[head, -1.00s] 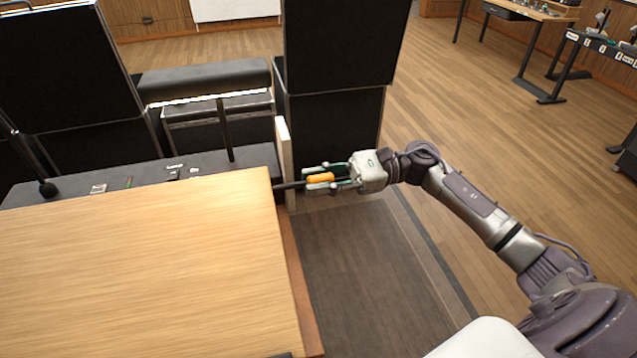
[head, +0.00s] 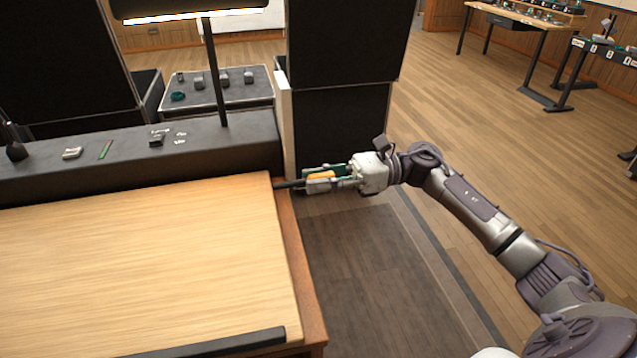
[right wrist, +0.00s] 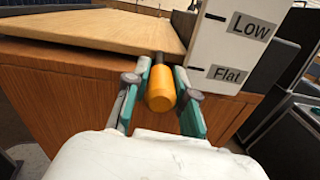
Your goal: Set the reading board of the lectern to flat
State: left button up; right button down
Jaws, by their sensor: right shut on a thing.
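The lectern's wooden reading board (head: 130,265) fills the lower left of the head view, its dark lip (head: 215,345) at the near edge. A dark rod with an orange handle (head: 320,176) sticks out from the board's right side. My right gripper (head: 312,180) is shut on this handle; the right wrist view shows the handle (right wrist: 161,88) between both fingers. Beside the rod, a white plate (right wrist: 233,45) carries the labels "Low" (right wrist: 250,27) and "Flat" (right wrist: 226,73). The rod appears between them in height, nearer "Flat". My left gripper is out of view.
A dark ledge (head: 220,155) with small items runs behind the board, with a lamp (head: 190,10) on a post. Tall black boxes (head: 340,130) stand behind the plate. The floor (head: 360,260) right of the lectern is open.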

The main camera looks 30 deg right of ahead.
jog(key=shift+f, duration=0.25)
jog(key=c, duration=1.2)
grip_release()
jog(key=shift+o, duration=1.3)
jog(key=shift+r, duration=0.1)
jog(key=shift+d, duration=0.1)
jog(key=v, duration=1.2)
